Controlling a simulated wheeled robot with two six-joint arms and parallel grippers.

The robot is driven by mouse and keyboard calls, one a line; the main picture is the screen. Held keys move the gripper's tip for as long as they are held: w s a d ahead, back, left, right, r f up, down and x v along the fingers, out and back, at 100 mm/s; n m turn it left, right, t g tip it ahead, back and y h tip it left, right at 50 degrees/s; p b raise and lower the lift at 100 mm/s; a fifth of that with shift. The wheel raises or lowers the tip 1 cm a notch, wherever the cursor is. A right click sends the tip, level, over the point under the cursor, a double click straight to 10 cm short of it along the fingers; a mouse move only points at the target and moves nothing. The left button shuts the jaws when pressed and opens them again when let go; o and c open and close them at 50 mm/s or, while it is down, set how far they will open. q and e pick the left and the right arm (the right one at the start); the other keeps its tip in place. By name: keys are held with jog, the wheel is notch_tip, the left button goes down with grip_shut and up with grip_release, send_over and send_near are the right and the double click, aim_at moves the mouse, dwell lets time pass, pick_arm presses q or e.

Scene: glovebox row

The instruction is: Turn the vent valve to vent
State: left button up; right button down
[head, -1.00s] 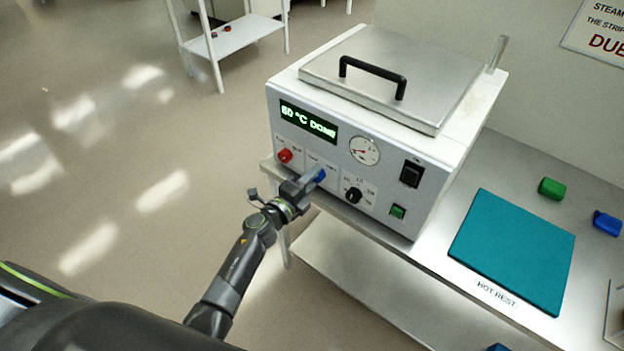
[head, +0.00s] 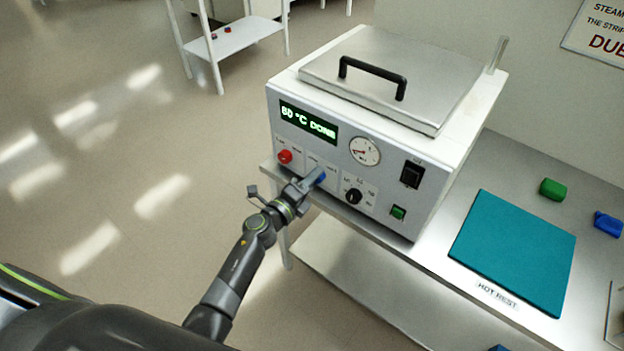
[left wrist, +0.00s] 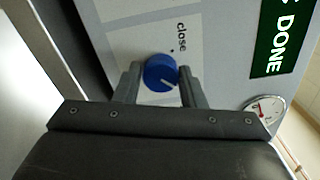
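The vent valve is a blue round knob (head: 321,178) on the front panel of the white steam unit (head: 440,210), right of a red knob (head: 285,156). In the left wrist view the blue knob (left wrist: 160,72) has a white pointer mark toward the lower right, away from the word "close" and its dot. My left gripper (head: 313,180) is at the panel. In the left wrist view its fingers (left wrist: 160,78) lie on both sides of the knob, close against it, and seem shut on it. The "vent" label cannot be read. My right gripper is out of view.
The display (head: 308,121) reads 60 °C DONE. A gauge (head: 365,151), black dial (head: 353,196), black switch (head: 411,175) and green button (head: 398,212) share the panel. The lid (head: 400,70) is down. Right are a teal mat (head: 513,250) and green (head: 552,189) and blue (head: 607,223) pieces.

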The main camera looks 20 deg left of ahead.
pick_arm(q)
jog(key=o, duration=0.3)
jog(key=shift+b+v, duration=0.65)
jog(key=shift+v, duration=8.1)
